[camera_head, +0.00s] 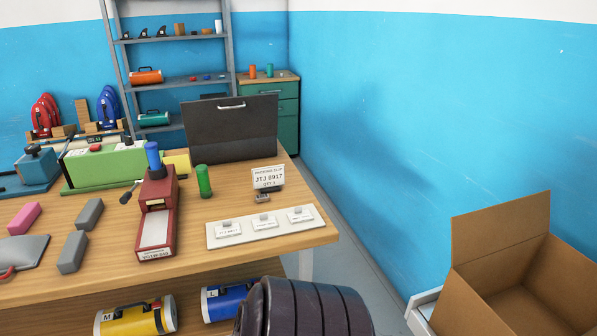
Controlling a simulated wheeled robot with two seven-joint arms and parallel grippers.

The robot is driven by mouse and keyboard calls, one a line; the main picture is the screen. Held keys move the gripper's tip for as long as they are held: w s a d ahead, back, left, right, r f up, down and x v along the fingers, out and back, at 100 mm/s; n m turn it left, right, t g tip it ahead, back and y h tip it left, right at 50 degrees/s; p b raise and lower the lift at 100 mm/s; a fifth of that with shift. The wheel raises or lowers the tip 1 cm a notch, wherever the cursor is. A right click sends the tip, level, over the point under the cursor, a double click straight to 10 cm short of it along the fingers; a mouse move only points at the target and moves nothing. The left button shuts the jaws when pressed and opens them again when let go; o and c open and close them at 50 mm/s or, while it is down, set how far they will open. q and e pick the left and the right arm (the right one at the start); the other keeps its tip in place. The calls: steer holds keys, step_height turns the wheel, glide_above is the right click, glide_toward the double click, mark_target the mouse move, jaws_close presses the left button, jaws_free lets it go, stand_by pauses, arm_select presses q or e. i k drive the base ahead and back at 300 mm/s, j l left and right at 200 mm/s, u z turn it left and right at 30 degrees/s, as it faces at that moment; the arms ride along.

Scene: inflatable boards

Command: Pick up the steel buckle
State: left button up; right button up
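A small grey metal piece, which looks like the steel buckle (263,197), lies on the wooden workbench (200,262) near its right end. It sits just in front of a small dark holder with a white label card (268,178) reading "JTJ 8917". The piece is too small to make out its shape well. A white plate (245,238) with three small labelled metal clips lies just in front of it. Neither of my grippers is in view.
A green cylinder (204,181), a red device (157,220) and grey blocks (73,252) stand left on the bench. A black case (230,130) stands behind. An open cardboard box (505,275) is at the lower right, beyond a floor gap.

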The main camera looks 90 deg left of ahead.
mark_target(264, 197)
steer(key=u, duration=1)
steer(key=k+u, duration=0.1)
steer(key=u, duration=1.35)
steer(key=k+u, duration=0.1)
steer(key=u, duration=0.4)
